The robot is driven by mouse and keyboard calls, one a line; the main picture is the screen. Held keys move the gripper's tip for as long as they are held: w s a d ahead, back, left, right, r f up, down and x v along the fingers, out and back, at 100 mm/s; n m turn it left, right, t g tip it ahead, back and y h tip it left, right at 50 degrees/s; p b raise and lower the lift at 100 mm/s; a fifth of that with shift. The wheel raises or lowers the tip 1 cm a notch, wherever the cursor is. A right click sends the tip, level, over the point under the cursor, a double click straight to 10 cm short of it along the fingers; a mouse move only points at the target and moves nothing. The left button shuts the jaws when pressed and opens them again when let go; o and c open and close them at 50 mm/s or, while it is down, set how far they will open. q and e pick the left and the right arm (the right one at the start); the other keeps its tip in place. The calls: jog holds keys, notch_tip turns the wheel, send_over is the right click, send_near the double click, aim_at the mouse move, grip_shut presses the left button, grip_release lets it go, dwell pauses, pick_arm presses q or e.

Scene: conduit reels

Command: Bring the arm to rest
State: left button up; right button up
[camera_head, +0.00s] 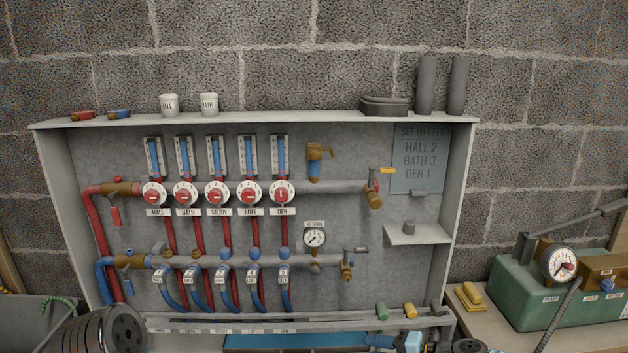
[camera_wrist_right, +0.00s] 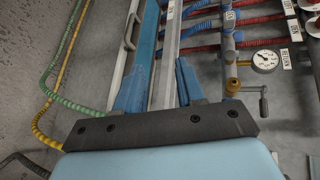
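My right gripper (camera_wrist_right: 162,80) shows in the right wrist view as two blue fingers on a dark bar. The fingers stand apart. A pale rail or cabinet edge shows between them, with no object clearly gripped. In the head view a blue and dark part at the bottom edge, right of centre, looks like part of my right arm or gripper. My left gripper is not clearly visible in the head view.
An open grey manifold cabinet (camera_head: 456,190) stands against the block wall, with red dials, blue gauges and red and blue pipes. A sign (camera_head: 420,158) hangs inside. A green pump box (camera_head: 520,300) stands right. Green and yellow conduits (camera_wrist_right: 67,45) run along the wall.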

jog(key=s+a+f+n+g+h, duration=0.3)
jog(key=s+a+f+g, duration=0.2)
jog(key=s+a+f, duration=0.75)
jog(key=s+d+f+n+h, duration=0.1)
jog(key=s+d+f+h, duration=0.1)
jog(key=s+d+f, duration=0.2)
jog(key=s+d+f+n+g+h, duration=0.1)
jog(key=s+d+f+h, duration=0.2)
jog(key=s, duration=0.7)
notch_tip(320, 180, down, 3)
jog(key=shift+d+r, duration=0.15)
jog(key=shift+d, duration=0.5)
